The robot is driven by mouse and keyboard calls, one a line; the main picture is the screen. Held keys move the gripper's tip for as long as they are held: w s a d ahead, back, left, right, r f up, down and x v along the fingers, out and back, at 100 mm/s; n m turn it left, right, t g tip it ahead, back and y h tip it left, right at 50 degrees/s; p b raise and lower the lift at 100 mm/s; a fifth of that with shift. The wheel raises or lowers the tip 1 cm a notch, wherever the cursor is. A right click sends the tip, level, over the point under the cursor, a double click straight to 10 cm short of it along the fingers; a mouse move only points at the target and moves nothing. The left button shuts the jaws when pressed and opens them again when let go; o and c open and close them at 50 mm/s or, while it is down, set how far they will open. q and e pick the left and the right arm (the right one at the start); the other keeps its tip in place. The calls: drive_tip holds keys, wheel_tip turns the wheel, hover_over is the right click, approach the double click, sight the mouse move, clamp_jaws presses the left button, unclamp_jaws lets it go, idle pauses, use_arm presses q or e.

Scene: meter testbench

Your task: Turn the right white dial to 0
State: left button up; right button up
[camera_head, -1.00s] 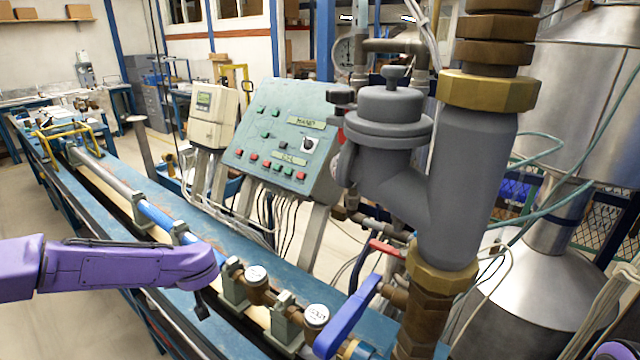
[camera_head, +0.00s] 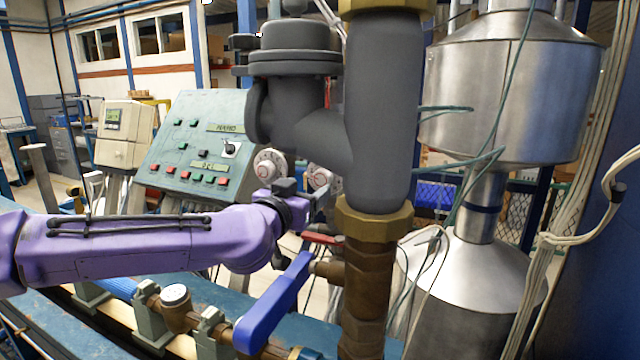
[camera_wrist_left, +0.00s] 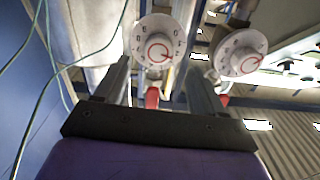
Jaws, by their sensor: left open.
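Two round white dials with red rings show behind the grey pipe fitting: the left dial (camera_head: 270,165) and the right dial (camera_head: 319,177), which the pipe partly hides. My left gripper (camera_head: 305,197) is open and empty, just below and in front of them. In the left wrist view the right dial (camera_wrist_left: 158,42) appears on the left, framed between the open fingertips, with a visible gap to them. The left dial (camera_wrist_left: 240,53) appears to the right, beyond the other finger. The pointer readings are too small to tell. My right gripper is not in view.
A thick grey pipe (camera_head: 385,110) with a brass collar (camera_head: 374,222) stands close to the right of my gripper. A blue lever (camera_head: 272,305) lies below my forearm. A green control panel (camera_head: 185,140) stands behind it. A steel tank (camera_head: 515,95) is at the right.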

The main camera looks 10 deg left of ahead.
sight(321, 181)
use_arm(q)
drive_tip(key=w, duration=0.1)
drive_tip(key=w+d, duration=0.1)
drive_tip(key=w, duration=0.1)
drive_tip(key=w+p, duration=0.1)
drive_tip(key=w, duration=0.1)
drive_tip(key=shift+w+d, duration=0.2)
drive_tip(key=shift+d, duration=0.1)
drive_tip(key=shift+w, duration=0.35)
drive_tip(key=shift+a, duration=0.1)
drive_tip(key=c, duration=1.1)
drive_tip(key=shift+o, duration=0.2)
drive_tip(key=shift+n, duration=0.3)
